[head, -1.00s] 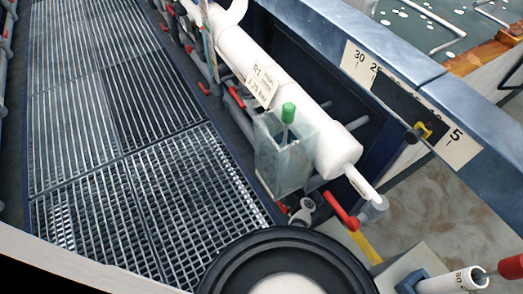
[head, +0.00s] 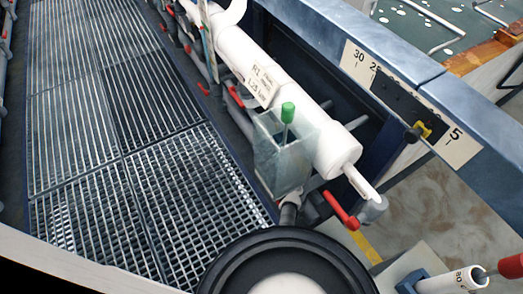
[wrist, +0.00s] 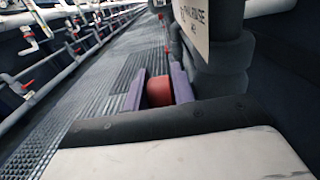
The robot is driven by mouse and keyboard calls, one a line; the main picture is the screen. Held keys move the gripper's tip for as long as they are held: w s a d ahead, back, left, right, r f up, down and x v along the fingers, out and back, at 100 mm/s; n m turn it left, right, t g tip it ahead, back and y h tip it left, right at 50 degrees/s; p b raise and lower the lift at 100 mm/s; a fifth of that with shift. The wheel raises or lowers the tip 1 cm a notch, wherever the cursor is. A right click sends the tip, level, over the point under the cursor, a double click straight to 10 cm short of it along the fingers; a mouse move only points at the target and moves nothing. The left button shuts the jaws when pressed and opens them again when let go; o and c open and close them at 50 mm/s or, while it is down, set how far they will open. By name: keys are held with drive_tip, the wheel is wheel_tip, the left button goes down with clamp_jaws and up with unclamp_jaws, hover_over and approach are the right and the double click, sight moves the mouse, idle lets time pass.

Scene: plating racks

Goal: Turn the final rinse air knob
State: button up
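In the wrist view a red knob (wrist: 159,91) shows between the two purple fingers of my gripper (wrist: 160,88). The fingers lie along its left and right sides and it fills the gap between them, with no clear space visible. A white sign (wrist: 193,22), partly cut off, has lettering with "RINSE" legible; it hangs just beyond and to the right of the knob. The knob's base is hidden behind my gripper. In the head view I cannot make out my fingers or pick out this knob.
In the head view a white pipe labelled R1 (head: 262,80), a clear box (head: 285,155) with a green-topped rod (head: 288,113) and a red lever (head: 341,210) stand close together. Grating (head: 120,140) runs along the left. A blue rail (head: 400,52) runs along the right.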

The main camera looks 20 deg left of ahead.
drive_tip(key=shift+f+b, duration=0.35)
drive_tip(key=shift+b, duration=1.25)
drive_tip(key=shift+t+y+b, duration=0.4)
drive_tip(key=shift+b, duration=0.15)
drive_tip(key=shift+s+d+r, duration=0.1)
drive_tip(key=shift+r, duration=0.25)
drive_tip(key=o, duration=0.7)
